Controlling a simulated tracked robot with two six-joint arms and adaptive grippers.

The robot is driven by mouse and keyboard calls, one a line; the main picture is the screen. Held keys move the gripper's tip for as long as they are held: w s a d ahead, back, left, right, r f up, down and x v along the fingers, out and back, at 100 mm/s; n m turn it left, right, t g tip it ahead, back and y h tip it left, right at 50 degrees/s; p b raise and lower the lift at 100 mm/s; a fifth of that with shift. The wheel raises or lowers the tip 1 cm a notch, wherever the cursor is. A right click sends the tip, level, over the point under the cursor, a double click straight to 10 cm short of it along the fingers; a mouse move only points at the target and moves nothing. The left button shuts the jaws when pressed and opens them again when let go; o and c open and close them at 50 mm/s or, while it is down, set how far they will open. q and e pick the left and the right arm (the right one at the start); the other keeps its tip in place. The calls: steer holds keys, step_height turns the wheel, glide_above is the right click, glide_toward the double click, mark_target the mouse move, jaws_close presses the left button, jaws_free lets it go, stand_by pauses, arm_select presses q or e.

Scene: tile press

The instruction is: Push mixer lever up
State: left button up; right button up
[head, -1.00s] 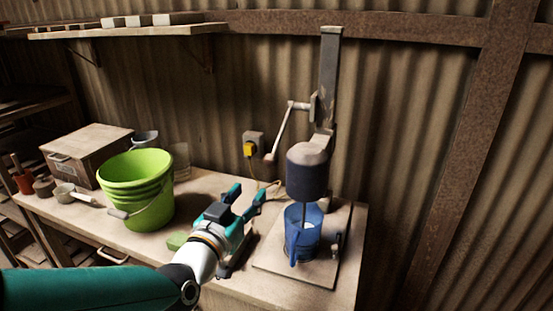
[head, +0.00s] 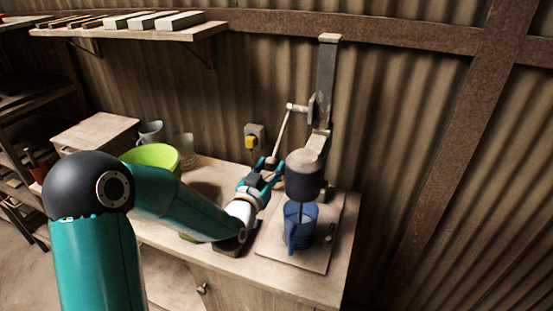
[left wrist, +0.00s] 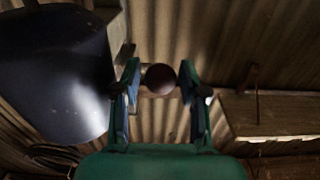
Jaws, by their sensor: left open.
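The mixer (head: 306,172) stands on the bench with a grey column and a dark motor head. Its lever (head: 282,130) slants down to the left from a pivot on the column and ends in a round knob (head: 271,161). My left gripper (head: 270,172) is open at the lever's lower end. In the left wrist view the round brown knob (left wrist: 160,78) sits between the two open fingers (left wrist: 160,90); I cannot tell whether they touch it. The dark motor head (left wrist: 55,70) fills the upper left there. My right gripper is not in view.
A blue jug (head: 300,228) stands under the mixer head on a base board (head: 325,245). A green bucket (head: 152,155), partly behind my arm, and a box (head: 95,133) stand to the left. A yellow plug (head: 251,142) is on the wall; a shelf (head: 130,28) hangs above.

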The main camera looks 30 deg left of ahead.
arm_select(q)
steer(key=shift+x, duration=0.85)
steer(key=shift+c, duration=0.2)
jaws_close()
